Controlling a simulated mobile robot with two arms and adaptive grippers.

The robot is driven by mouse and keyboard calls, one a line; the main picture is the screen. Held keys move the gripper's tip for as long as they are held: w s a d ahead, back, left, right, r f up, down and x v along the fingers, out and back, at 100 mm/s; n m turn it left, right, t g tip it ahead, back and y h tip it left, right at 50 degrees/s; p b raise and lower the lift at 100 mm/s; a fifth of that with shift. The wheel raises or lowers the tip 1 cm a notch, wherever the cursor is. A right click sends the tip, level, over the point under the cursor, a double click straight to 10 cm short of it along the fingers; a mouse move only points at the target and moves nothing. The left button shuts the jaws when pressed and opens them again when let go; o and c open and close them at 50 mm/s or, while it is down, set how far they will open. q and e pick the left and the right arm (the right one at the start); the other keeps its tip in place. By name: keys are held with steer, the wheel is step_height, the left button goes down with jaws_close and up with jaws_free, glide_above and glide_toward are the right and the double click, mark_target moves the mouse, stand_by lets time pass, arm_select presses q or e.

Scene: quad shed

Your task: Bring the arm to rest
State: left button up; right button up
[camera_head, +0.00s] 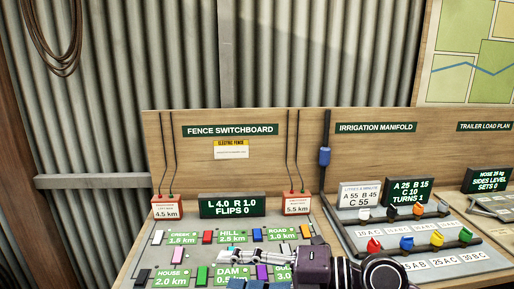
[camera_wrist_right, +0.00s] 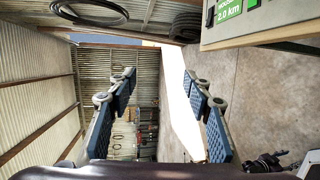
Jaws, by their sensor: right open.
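My right arm comes in at the bottom of the head view, with its dark wrist in front of the switchboard panel. Its gripper (camera_head: 258,285) is partly cut off by the bottom edge and points left, over the near part of the panel. In the right wrist view the two blue-padded fingers of the right gripper (camera_wrist_right: 160,80) stand wide apart with nothing between them. Beyond them are the shed wall and floor. My left gripper is not clearly seen in either view.
The fence switchboard (camera_head: 145,240) carries several coloured switches and a display reading L 4.0 R 1.0, FLIPS 0 (camera_head: 232,205). To its right is the irrigation manifold with coloured valves (camera_head: 407,243). A dark object (camera_wrist_right: 265,163) at the wrist view's lower right is unclear.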

step_height(320, 180, up, 8)
steer(key=m+t+y, duration=0.4)
steer(key=w+d+r+m+t+h, duration=0.2)
steer(key=w+d+m+t+h, duration=0.3)
steer(key=d+m+t, duration=0.65)
steer(key=d+f+m+g+h, duration=0.1)
steer(key=d+f+m+h, duration=0.55)
steer(key=f+h, duration=0.2)
steer(key=d+f+m+g+h, duration=0.1)
steer(key=d+f+m+h, duration=0.55)
steer(key=f+m, duration=0.2)
steer(key=s+d+f+m+g+h, duration=0.1)
steer(key=s+f+g, duration=0.2)
steer(key=s+f, duration=0.35)
steer(key=s+d+f+m+g, duration=0.1)
steer(key=s+f+g, duration=0.3)
steer(key=f, duration=0.5)
steer(key=s+a+f+g+y, duration=0.1)
steer(key=s+f+g, duration=0.3)
steer(key=s, duration=0.5)
steer(key=s+a+f+g+y, duration=0.1)
steer(key=s+f+g, duration=0.2)
steer(key=s+f, duration=0.35)
step_height(320, 180, down, 23)
steer(key=s, duration=0.2)
steer(key=s+d+f+g, duration=0.2)
steer(key=s+f, duration=1.6)
steer(key=shift+d+n+h, duration=0.3)
steer(key=shift+d+n, duration=0.1)
steer(key=shift+n, duration=0.05)
